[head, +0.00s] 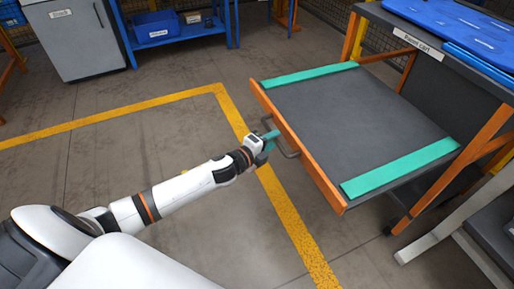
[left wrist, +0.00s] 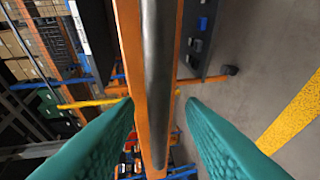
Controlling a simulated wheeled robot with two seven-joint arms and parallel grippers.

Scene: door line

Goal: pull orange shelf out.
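The orange shelf is a dark grey panel (head: 350,115) with an orange front edge (head: 300,150) and a teal strip along each side. It sticks out from the grey cart with orange legs, in the right of the head view. A grey bar handle (head: 290,150) is on its front edge. My right gripper is not in view.
The cart carries a label (head: 418,44) and blue trays (head: 450,25) on top. A grey cabinet (head: 75,40) and a blue bench with a blue bin (head: 157,28) stand at the back left. Yellow lines (head: 110,115) mark the floor, which is clear in front of the shelf.

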